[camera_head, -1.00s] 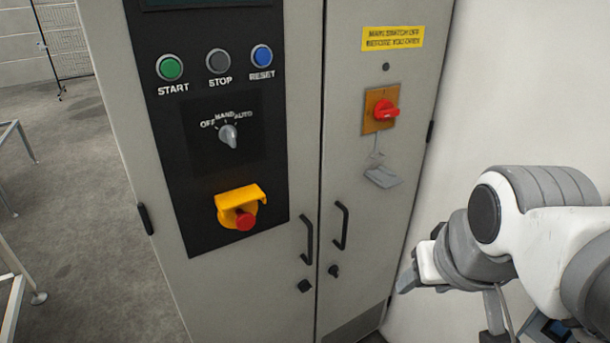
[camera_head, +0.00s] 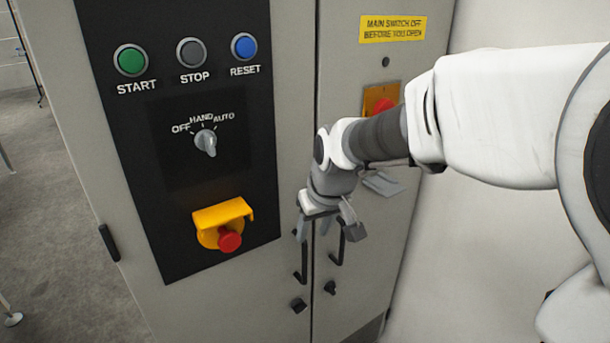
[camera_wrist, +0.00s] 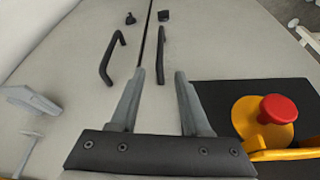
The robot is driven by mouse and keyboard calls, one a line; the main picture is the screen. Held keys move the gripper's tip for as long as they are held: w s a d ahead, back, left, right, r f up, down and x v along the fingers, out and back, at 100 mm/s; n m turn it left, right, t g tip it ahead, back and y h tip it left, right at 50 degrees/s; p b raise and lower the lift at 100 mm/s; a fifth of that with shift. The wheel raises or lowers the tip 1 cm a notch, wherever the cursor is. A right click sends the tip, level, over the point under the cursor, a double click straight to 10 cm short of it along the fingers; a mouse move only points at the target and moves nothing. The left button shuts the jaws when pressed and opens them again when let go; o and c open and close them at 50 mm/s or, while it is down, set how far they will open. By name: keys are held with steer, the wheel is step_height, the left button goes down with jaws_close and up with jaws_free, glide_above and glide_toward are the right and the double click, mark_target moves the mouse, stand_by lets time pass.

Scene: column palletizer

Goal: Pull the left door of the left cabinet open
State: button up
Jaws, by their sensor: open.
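The cabinet's left door (camera_head: 225,300) is shut. It bears a black panel and a black bar handle (camera_head: 303,262) beside the centre seam. My gripper (camera_head: 328,229) is in front of the two handles, pointing down toward them, and hides their upper parts. In the wrist view, the scene is turned over, so the left door (camera_wrist: 205,40) lies right of the seam. Its handle (camera_wrist: 162,50) lines up between my open, empty fingers (camera_wrist: 160,74). Whether the fingertips reach around the bar or stay short of it, I cannot tell.
The right door's handle (camera_head: 338,246) is close beside, also in the wrist view (camera_wrist: 110,60). A yellow-shrouded red emergency stop (camera_head: 229,242) sticks out left of my gripper. A red switch (camera_head: 383,105) is partly behind my arm. Grey floor is open at left.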

mark_target(303, 262)
steer(key=b+x, duration=0.2)
steer(key=x, duration=1.4)
steer(key=shift+s+b, duration=0.1)
steer(key=shift+b, duration=0.2)
jaws_close()
stand_by(0.5)
